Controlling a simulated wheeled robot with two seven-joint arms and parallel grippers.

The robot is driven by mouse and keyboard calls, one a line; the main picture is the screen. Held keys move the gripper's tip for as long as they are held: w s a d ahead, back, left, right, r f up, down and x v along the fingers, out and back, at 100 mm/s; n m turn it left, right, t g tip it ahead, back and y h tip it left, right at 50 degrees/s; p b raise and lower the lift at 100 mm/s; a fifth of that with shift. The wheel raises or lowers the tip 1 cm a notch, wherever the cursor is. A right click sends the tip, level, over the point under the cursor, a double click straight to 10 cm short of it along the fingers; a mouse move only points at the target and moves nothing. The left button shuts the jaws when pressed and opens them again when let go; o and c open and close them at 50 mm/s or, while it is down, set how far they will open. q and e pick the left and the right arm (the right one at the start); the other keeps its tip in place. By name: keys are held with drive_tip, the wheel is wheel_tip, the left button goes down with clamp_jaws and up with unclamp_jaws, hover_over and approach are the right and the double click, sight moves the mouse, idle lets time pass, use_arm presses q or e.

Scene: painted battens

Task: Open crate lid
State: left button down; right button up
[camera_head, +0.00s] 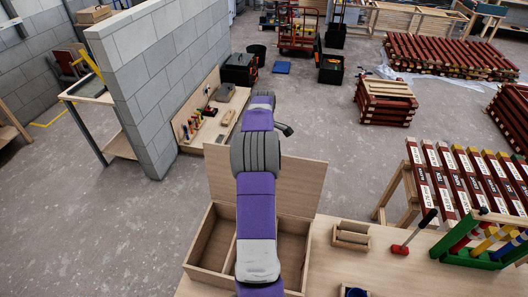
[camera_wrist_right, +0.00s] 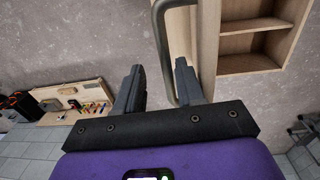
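The wooden crate (camera_head: 211,273) is on the pale worktop in the head view, with a divider between its compartments; both visible compartments look empty. Its lid (camera_head: 305,176) stands raised at the back, leaning away from the opening. My purple right arm crosses over the crate and covers part of both. In the right wrist view my right gripper (camera_wrist_right: 159,66) is open. The bent grey metal handle (camera_wrist_right: 161,45) passes between its spread fingers, nearer the right finger; I cannot tell whether they touch. The lid's pale edge (camera_wrist_right: 181,35) is just beyond. My left gripper is not in view.
On the worktop (camera_head: 390,278), right of the crate, are a small wooden block holder (camera_head: 351,236), a red-headed mallet (camera_head: 400,249) and a green rack (camera_head: 475,258). Painted battens (camera_head: 455,185) lie on trestles behind. A block wall (camera_head: 160,75) stands left; open floor lies between.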

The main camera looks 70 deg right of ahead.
drive_tip(key=r, duration=0.6)
drive_tip(key=shift+a, duration=0.3)
